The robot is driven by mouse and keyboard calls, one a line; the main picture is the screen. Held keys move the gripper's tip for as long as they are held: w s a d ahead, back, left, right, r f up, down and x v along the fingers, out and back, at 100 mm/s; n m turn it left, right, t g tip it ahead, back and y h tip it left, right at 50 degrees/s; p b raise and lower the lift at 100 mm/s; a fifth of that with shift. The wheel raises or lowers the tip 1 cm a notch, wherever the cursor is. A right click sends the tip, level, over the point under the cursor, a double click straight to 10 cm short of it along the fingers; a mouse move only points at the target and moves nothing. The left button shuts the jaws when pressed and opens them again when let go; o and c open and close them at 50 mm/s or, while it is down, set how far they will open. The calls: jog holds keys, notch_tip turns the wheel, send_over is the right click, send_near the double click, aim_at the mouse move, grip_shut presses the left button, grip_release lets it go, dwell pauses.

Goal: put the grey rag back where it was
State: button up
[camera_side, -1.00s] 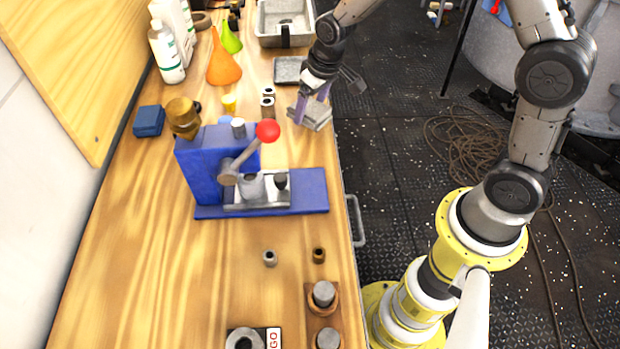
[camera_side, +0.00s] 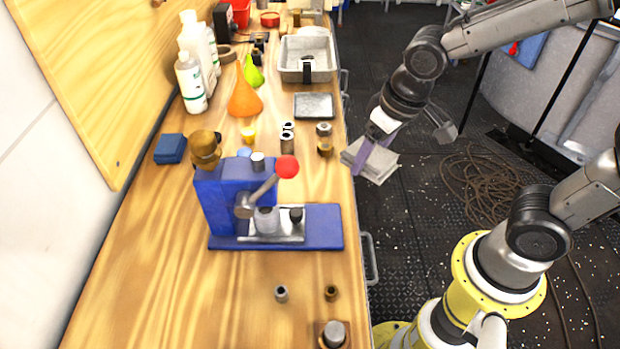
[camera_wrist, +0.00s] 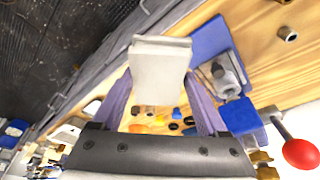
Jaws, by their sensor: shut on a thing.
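The folded grey rag (camera_side: 382,158) is between the purple fingers of my gripper (camera_side: 368,162). In the side view it is at the right edge of the wooden bench (camera_side: 150,270), mostly out over the dark floor. In the wrist view the rag (camera_wrist: 160,62) is a pale block between the fingertips of my gripper (camera_wrist: 160,78), with bench and floor behind it. My gripper is shut on it. I cannot tell its exact height relative to the bench top.
The blue press (camera_side: 230,200) with a red-ball lever (camera_side: 287,167) stands on the bench. Metal and brass cylinders (camera_side: 324,140) stand near the edge by the rag. Behind are a flat grey tray (camera_side: 314,105), a metal bin (camera_side: 306,58) and an orange funnel (camera_side: 243,98).

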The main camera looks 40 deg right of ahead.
jog(key=w+a+f, duration=0.2)
jog(key=w+f, duration=0.2)
jog(key=w, duration=0.5)
send_over(308, 182)
jog(key=f, duration=0.3)
jog(key=s+f, duration=0.1)
jog(key=f, duration=0.1)
jog(key=shift+f, duration=1.85)
jog(key=shift+f, duration=0.15)
jog(key=o, duration=1.2)
jog(key=v, duration=1.2)
jog(key=shift+r, duration=0.3)
